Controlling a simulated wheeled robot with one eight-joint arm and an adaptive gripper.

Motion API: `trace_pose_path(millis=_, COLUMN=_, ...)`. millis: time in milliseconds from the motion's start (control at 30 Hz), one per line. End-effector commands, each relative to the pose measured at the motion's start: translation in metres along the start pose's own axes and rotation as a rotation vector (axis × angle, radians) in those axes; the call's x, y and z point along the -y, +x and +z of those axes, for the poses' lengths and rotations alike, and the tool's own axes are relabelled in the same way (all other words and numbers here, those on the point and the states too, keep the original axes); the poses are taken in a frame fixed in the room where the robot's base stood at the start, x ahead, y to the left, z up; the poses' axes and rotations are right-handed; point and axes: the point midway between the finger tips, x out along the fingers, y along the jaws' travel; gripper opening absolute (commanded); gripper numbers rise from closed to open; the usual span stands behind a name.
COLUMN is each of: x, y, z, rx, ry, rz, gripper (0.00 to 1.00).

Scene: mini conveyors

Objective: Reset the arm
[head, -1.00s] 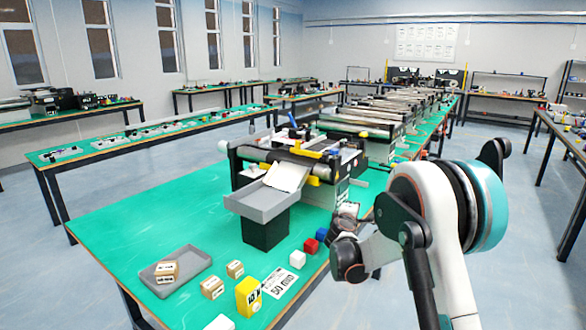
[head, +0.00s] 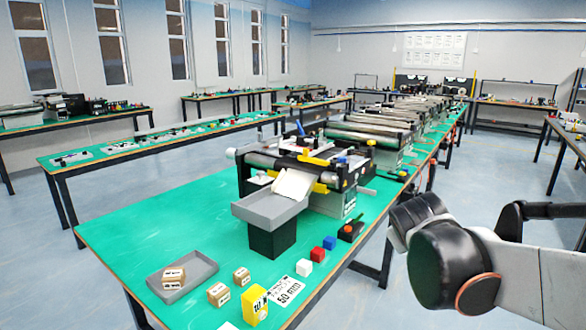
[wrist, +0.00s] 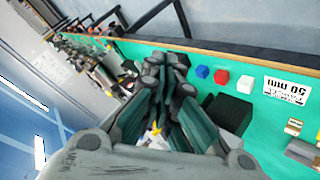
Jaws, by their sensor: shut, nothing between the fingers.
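My gripper (wrist: 165,66) shows in the wrist view, its dark fingers drawn together at the tips with nothing between them. In the head view my arm reaches in from the right edge, out past the right side of the green table (head: 150,222). Its far end hangs over the aisle floor, apart from the table's objects. The fingers cannot be made out clearly in the head view.
A mini conveyor (head: 318,168) with a grey chute tray (head: 270,208) stands on the table. Nearby are a red cube (head: 318,254), a blue cube (head: 330,243), a white cube (head: 304,268), a yellow block (head: 254,305) and a grey tray (head: 205,268) with a small box.

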Motion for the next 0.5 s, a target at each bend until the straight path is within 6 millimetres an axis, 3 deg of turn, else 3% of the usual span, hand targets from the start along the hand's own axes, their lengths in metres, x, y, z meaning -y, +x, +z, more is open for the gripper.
trace_pose_path(millis=200, x=0.028, y=-0.058, z=0.058, rx=0.054, ry=0.162, rz=-0.111, gripper=0.0)
trace_pose_path(millis=500, x=0.08, y=-0.118, z=0.133, rx=0.128, ry=0.363, rz=-0.266, gripper=0.0)
